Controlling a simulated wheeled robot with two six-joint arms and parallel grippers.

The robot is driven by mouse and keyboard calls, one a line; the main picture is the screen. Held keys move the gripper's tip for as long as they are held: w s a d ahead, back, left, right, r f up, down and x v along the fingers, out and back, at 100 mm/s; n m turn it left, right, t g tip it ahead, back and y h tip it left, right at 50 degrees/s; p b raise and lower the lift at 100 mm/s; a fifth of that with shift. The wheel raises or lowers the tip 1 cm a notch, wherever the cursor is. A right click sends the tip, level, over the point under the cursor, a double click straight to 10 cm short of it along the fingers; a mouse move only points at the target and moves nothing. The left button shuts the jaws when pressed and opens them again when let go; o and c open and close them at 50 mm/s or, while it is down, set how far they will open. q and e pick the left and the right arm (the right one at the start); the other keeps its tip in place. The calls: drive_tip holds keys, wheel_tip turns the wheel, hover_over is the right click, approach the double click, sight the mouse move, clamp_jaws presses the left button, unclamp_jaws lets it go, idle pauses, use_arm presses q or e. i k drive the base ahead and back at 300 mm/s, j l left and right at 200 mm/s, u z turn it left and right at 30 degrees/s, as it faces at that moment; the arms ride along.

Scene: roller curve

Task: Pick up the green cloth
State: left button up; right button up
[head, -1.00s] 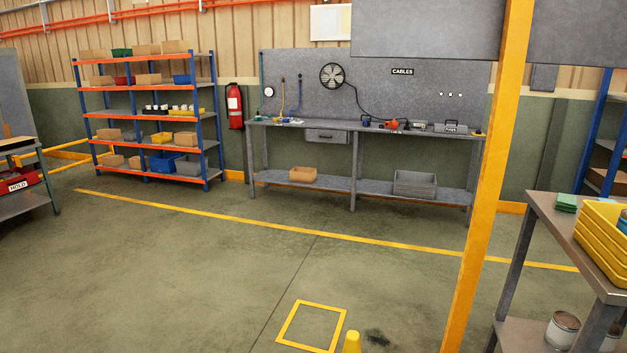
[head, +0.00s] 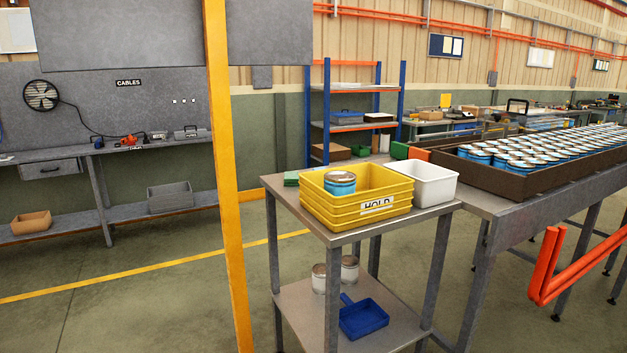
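The green cloth (head: 291,179) lies folded on the back left corner of the grey metal cart's top (head: 290,201). It is small in the head view and sits just left of the yellow bin stack. Nothing covers it from the front. Neither of my grippers shows in the head view.
Yellow bins (head: 372,207) marked HOLD carry a blue can (head: 340,184); a white bin (head: 430,184) stands beside them. Cans and a blue dustpan (head: 363,318) are on the lower shelf. A yellow post (head: 222,180) stands left of the cart. Open floor lies front left.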

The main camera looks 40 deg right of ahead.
sight(291, 178)
drive_tip(key=i+l+z, duration=0.1)
drive_tip(key=l+z, duration=0.35)
drive_tip(key=i+l+z, duration=0.15)
drive_tip(key=z, duration=0.25)
drive_tip(key=i+l+z, duration=0.2)
drive_tip(key=z, duration=0.25)
